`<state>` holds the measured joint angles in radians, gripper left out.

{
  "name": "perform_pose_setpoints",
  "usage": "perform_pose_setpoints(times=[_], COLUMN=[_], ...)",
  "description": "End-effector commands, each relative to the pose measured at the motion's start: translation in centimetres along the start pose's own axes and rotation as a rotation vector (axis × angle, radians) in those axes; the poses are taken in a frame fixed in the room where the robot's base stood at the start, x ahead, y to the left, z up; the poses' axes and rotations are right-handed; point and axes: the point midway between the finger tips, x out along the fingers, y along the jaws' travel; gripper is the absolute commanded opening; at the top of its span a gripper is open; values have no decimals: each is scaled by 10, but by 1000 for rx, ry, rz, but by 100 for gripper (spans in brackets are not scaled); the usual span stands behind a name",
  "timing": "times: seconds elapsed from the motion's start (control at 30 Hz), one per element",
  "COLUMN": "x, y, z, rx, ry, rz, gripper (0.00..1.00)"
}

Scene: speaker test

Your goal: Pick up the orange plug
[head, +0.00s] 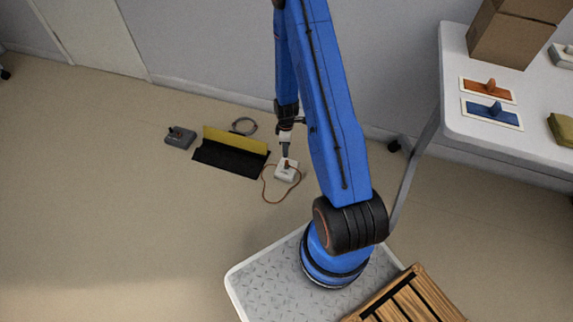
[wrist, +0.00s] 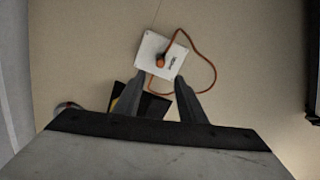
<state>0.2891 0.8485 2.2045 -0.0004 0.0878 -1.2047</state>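The orange plug (wrist: 160,61) sits on a small white box (wrist: 150,47) on the floor, near one edge of its top. An orange cord (wrist: 213,72) loops out beside the box. In the head view the plug (head: 287,163) and the white box (head: 284,175) are just below my gripper (head: 285,154). In the wrist view my gripper (wrist: 159,78) is open, with two dark fingers apart and nothing between the tips. The plug appears just beyond the fingertips. I cannot tell the exact height gap.
A black and yellow angled panel (head: 228,164) stands left of the white box. A grey box (head: 179,138) and a cable loop (head: 244,126) are near it. A white table (head: 480,135) at right holds orange and blue handled plates. A wooden crate (head: 408,300) is at the bottom.

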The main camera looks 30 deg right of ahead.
Motion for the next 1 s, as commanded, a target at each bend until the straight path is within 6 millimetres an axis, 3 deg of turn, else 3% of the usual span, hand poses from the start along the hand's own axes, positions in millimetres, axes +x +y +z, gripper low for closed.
perform_pose_setpoints(times=[0.33,0.77,1.0], x=[48,69,97], y=[-1,-1,-1], z=[0,1,3], rx=[1,1,0], ry=[-1,-1,-1], rz=[-2,-2,-2], gripper=[37,37,37])
